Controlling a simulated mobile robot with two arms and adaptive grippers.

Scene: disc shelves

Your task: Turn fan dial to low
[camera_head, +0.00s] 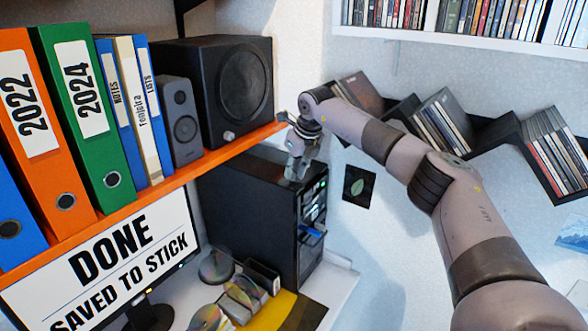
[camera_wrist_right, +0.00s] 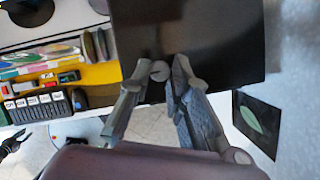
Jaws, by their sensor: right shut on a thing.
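The black computer tower (camera_head: 245,210) stands on the desk below the orange shelf. It also shows in the wrist view (camera_wrist_right: 215,30), filling the top middle. My right gripper (camera_head: 294,172) reaches down to the top front edge of the tower. In the wrist view its fingertips (camera_wrist_right: 160,72) are closed around a small round grey knob (camera_wrist_right: 160,69), which looks like the fan dial. The dial's markings and setting cannot be read. In the head view the fingers hide the dial.
The orange shelf (camera_head: 225,150) with binders and a black speaker (camera_head: 238,85) is close to the left of my gripper. A blue stick (camera_head: 313,231) juts from the tower's front. Loose discs (camera_head: 217,266) lie on the desk. Zigzag disc racks (camera_head: 490,135) line the wall.

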